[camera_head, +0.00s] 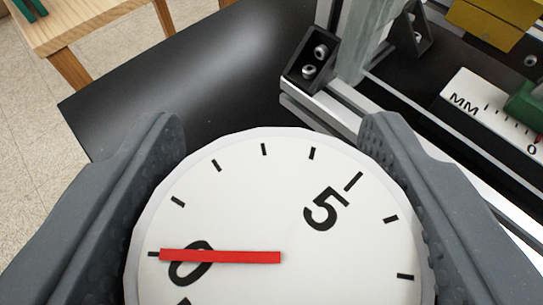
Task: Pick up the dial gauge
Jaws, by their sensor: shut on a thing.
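The dial gauge (285,210) is a round white face with black tick marks, the numbers 0 and 5, and a red needle lying across the 0. It fills the lower middle of the view, and its bottom part is cut off by the picture edge. My gripper (275,150) has one dark grey finger at the left side of the gauge and one at the right side. The gripper is shut on the gauge. The back of the gauge and anything beneath it are hidden.
Behind and to the right is an aluminium extrusion frame (320,115) with a black corner bracket (312,58). A white MM scale (480,105) with a green part (525,105) lies at right. A black surface (190,70) is clear at left. A wooden table (85,25) stands beyond it.

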